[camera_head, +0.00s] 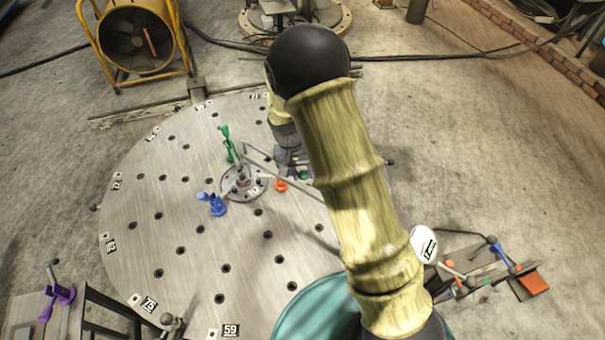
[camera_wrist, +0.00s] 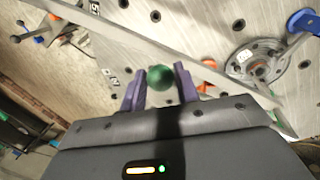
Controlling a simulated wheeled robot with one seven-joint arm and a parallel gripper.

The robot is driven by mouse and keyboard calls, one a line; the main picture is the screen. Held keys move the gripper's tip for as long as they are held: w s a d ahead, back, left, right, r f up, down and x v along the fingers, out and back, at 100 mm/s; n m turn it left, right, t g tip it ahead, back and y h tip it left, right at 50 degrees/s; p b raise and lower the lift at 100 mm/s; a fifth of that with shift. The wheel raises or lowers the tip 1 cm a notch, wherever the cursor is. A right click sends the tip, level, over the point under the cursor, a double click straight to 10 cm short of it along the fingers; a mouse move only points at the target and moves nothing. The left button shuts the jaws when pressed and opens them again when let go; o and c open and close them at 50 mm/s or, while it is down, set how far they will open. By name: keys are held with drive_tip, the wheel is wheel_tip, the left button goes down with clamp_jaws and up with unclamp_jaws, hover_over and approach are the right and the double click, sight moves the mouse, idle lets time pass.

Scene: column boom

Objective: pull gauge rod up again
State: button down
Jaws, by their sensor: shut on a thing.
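A green ball (camera_wrist: 160,76) sits between the two purple fingers of my gripper (camera_wrist: 160,84) in the wrist view. It looks like the knob of the gauge rod, with the fingers shut on it. The rod below the ball is hidden, so I cannot tell how far it is raised. In the head view, my gripper (camera_head: 291,162) is partly hidden by my arm, over the round drilled plate (camera_head: 180,240), to the right of a flanged disc (camera_head: 243,183). The disc also shows at the upper right of the wrist view (camera_wrist: 240,70).
A grey bent bar (camera_head: 258,153) runs close to my gripper. Blue (camera_head: 212,204), green (camera_head: 228,143) and orange (camera_head: 281,185) fixtures stand around the disc. A yellow-framed fan (camera_head: 135,40) is at the back left. The plate's left side is mostly bare.

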wheel_tip(320, 180, up, 7)
drive_tip(key=p, duration=0.3)
drive_tip(key=shift+a, duration=0.15)
drive_tip(key=shift+w+r, duration=0.2)
drive_tip(key=c, duration=1.1)
unclamp_jaws()
drive_tip(key=shift+o, duration=0.2)
drive_tip(key=shift+s, duration=0.15)
drive_tip(key=a+r+b, duration=0.3)
drive_tip(key=r, duration=1.4)
drive_tip(key=shift+a, duration=0.15)
